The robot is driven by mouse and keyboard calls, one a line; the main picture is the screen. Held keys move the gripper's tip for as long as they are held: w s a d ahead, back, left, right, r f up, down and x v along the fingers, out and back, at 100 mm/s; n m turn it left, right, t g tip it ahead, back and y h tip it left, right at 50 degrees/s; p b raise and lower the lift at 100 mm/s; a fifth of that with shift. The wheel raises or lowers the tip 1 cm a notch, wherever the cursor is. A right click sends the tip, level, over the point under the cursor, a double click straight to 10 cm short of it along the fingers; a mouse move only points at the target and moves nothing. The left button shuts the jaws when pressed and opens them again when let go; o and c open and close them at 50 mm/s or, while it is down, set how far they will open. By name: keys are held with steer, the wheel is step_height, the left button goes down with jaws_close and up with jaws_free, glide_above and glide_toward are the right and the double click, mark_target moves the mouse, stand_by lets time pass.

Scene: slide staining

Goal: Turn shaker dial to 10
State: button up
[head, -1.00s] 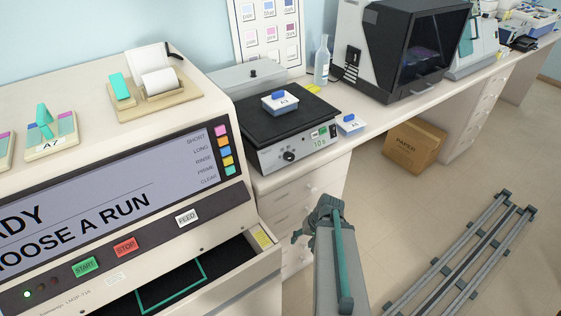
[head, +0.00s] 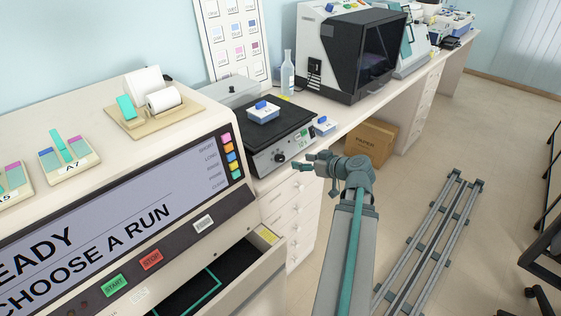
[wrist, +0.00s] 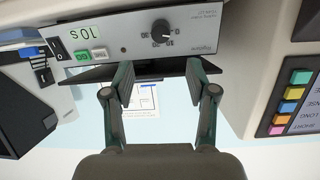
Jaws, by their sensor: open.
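The shaker (head: 250,139) is a grey box with a black top on the bench. My gripper (head: 311,163) is open in front of the panel, fingers toward the dial. In the wrist view its fingers (wrist: 160,75) are apart and empty, with the dial beyond and between them, not visibly touched.
A glass bottle (head: 287,75) stands behind.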

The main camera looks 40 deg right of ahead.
mark_target(282, 158)
steer(key=p+x, duration=0.3)
steer(key=x, duration=0.7)
steer(key=shift+w+a+f, duration=0.15)
steer(key=shift+w+f, duration=0.05)
steer(key=shift+w, duration=0.1)
jaws_close()
